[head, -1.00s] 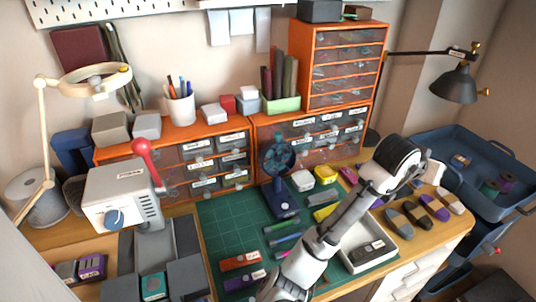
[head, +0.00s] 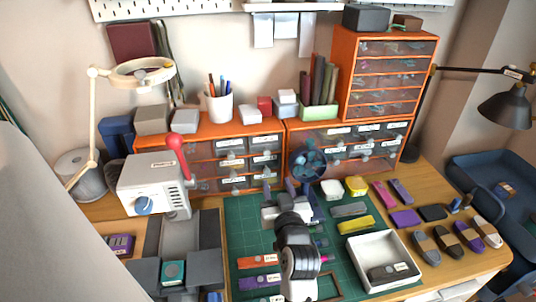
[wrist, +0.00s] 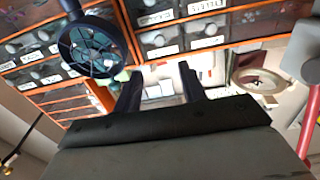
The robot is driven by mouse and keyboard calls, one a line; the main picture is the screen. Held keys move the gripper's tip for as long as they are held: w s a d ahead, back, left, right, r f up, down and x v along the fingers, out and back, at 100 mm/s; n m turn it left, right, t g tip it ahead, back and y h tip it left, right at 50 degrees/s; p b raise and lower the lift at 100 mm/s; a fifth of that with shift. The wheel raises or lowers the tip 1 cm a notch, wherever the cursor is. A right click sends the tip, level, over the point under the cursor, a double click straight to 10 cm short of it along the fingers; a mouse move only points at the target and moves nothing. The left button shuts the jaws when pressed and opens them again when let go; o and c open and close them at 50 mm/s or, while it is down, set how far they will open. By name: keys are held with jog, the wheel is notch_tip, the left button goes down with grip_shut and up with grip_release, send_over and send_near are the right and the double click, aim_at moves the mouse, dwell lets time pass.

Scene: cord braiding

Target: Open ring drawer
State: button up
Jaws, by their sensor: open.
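Labelled drawers with small knobs fill the left low orange cabinet (head: 232,163) and the right low orange cabinet (head: 350,142). All of them look shut. The labels are too small to read, so I cannot tell which is the ring drawer. My gripper (head: 279,190) is over the back of the green mat, in front of the left cabinet and left of the blue fan (head: 307,165).
A grey machine (head: 150,185) with a red lever stands left. A white ring lamp (head: 140,72) reaches over the left cabinet. A white tray (head: 372,247) and small cases lie right on the table. The green mat (head: 240,215) has some clear room at its left.

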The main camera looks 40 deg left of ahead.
aim_at(267, 153)
jog(key=p+x, duration=0.4)
jog(key=x, duration=0.9)
jog(key=shift+w+a, duration=0.2)
grip_shut()
